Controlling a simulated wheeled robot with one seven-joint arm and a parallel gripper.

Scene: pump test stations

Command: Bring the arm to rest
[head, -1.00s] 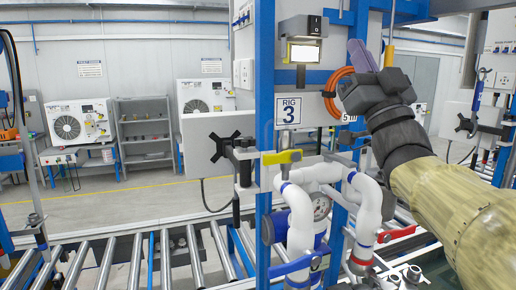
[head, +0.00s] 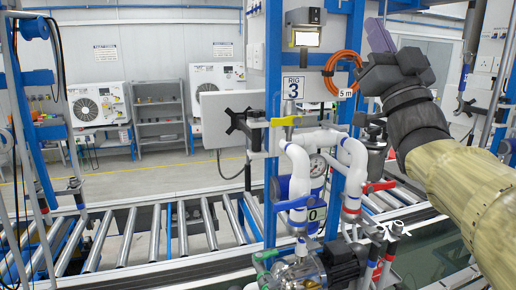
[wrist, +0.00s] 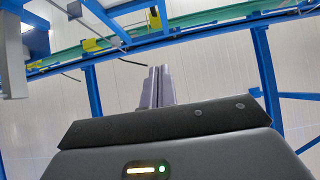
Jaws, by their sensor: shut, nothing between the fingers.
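My gripper (head: 379,36) is raised at the upper right of the head view, on the end of my tan and black arm. Its purple-grey fingers point up and a little to the left. In the wrist view the fingers (wrist: 157,87) stand close together, shut and empty. The gripper appears just right of the orange hose coil (head: 342,73) in the picture; I see no contact with it.
The blue rig 3 frame (head: 272,110) carries white pipes (head: 297,160) with a yellow handle (head: 285,121). A pump motor (head: 342,262) sits below. A roller conveyor (head: 130,235) runs across the front. A grey shelf (head: 158,115) stands against the back wall.

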